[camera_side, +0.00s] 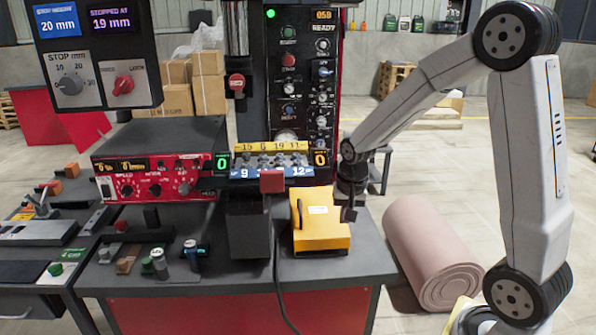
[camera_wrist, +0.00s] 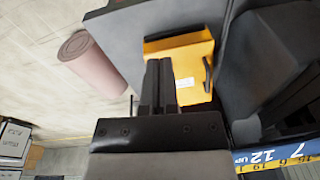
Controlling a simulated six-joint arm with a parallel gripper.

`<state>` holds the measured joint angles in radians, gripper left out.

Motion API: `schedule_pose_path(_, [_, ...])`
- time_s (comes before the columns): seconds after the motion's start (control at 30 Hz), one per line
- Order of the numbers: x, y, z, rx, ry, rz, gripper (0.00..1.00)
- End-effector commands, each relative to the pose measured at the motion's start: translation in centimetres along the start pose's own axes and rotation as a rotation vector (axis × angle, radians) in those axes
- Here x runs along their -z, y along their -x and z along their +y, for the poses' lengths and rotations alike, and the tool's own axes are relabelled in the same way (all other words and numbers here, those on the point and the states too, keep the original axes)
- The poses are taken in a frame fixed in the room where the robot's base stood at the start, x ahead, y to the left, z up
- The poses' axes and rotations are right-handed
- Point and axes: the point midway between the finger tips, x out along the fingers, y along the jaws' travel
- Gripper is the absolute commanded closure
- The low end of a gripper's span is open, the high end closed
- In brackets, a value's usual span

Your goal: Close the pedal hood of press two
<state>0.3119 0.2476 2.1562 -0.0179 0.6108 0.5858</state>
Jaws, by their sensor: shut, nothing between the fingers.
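A yellow box-shaped hood (camera_side: 318,226) with a white label and a dark handle (camera_side: 299,213) on its left side sits on the grey table in front of the press. It also shows in the wrist view (camera_wrist: 193,53), partly behind my fingers. I cannot tell whether the hood is fully down, and no pedal shows. My gripper (camera_side: 349,214) is at the hood's right edge, pointing down. Its fingers (camera_wrist: 158,65) are together and empty. I cannot tell whether they touch the hood.
The black press (camera_side: 300,100) with its control panel stands behind the hood. A dark block with a red top (camera_side: 272,182) stands left of it. A red control box (camera_side: 160,165) and several small tools are further left. A pink roll (camera_side: 432,250) lies on the floor at right.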

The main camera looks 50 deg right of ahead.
Motion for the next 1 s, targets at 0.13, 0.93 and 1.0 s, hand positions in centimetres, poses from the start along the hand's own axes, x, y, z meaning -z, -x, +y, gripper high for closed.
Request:
schedule_pose_path(0.13, [-2.1, 0.1, -0.7, 0.014, 0.123, 0.008, 1.0])
schedule_pose_path(0.93, [-11.4, 0.0, -1.7, 0.077, 0.694, 0.063, 1.0])
schedule_pose_path(1.0, [-11.6, 0.0, -1.7, 0.079, 0.709, 0.066, 1.0])
